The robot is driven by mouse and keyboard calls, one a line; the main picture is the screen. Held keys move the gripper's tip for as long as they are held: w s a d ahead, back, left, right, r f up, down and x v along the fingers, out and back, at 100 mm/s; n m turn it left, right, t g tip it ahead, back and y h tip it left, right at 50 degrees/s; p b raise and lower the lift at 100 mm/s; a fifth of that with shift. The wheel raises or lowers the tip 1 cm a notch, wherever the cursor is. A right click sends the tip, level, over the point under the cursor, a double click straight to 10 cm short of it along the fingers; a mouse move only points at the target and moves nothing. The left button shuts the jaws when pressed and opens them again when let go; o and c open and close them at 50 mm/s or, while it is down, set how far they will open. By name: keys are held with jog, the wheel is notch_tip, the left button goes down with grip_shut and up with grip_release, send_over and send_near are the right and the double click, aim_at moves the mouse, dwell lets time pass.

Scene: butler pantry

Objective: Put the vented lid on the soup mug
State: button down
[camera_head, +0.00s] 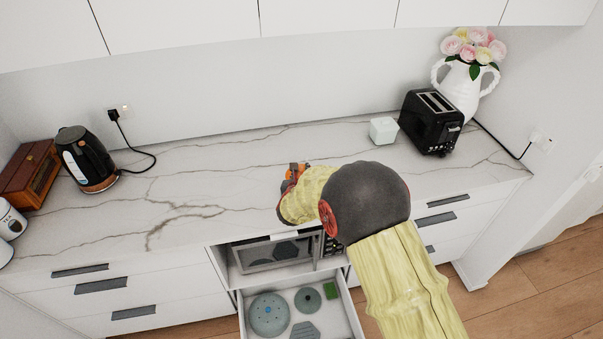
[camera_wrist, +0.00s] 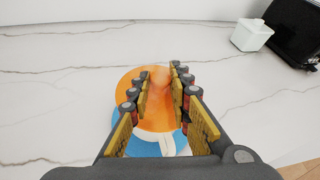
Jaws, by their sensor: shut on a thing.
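My gripper (camera_head: 291,178) is over the counter, left of the white box, with its fingers pointing down. In the wrist view my gripper (camera_wrist: 161,72) is closed on a round orange piece (camera_wrist: 158,112), which appears to be the vented lid. A blue and white round form (camera_wrist: 138,147), seemingly the soup mug, shows directly below the orange piece, with a white handle-like part toward the palm. The fingers hide much of both. I cannot tell whether the lid touches the mug rim.
A small white box (camera_head: 383,130), black toaster (camera_head: 431,122) and flower vase stand right; a kettle (camera_head: 87,158) stands left. The counter's middle left is clear.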

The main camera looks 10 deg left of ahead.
dwell(0.3)
jog(key=c, duration=1.6)
grip_release()
jog(key=shift+o, duration=0.2)
jog(key=v, duration=1.2)
